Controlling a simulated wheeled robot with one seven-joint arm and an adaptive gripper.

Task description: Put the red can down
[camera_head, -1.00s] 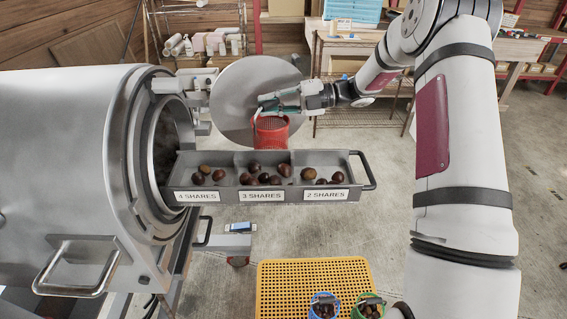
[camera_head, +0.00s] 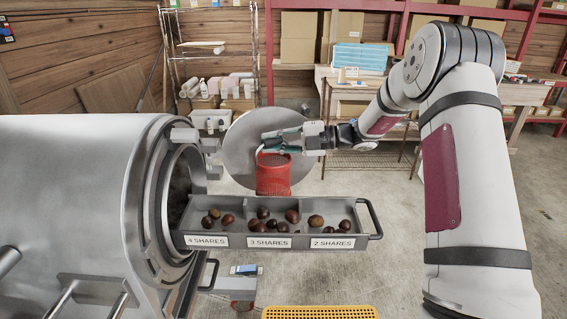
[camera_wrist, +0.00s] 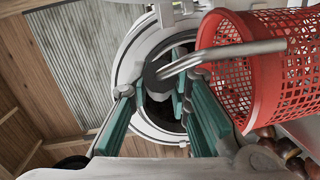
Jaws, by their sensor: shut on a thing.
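The red can (camera_head: 273,178) is a perforated, open-topped container with a metal handle. It hangs just beyond the back edge of the long grey tray in the head view, and its lower end meets the tray's rim line there. I cannot tell whether it touches anything below. My gripper (camera_head: 272,143) comes from the right above the can and is shut on its handle. In the wrist view the red can (camera_wrist: 290,85) fills the upper right, tilted in the picture. Its grey handle reaches between the teal fingers of my gripper (camera_wrist: 165,110).
The grey tray (camera_head: 366,243) has three labelled compartments with chestnuts and sticks out of the big metal drum (camera_head: 70,190). A round metal disc (camera_head: 238,160) stands behind the can. The yellow grating (camera_head: 320,312) lies at the bottom edge. Open floor lies right of the tray.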

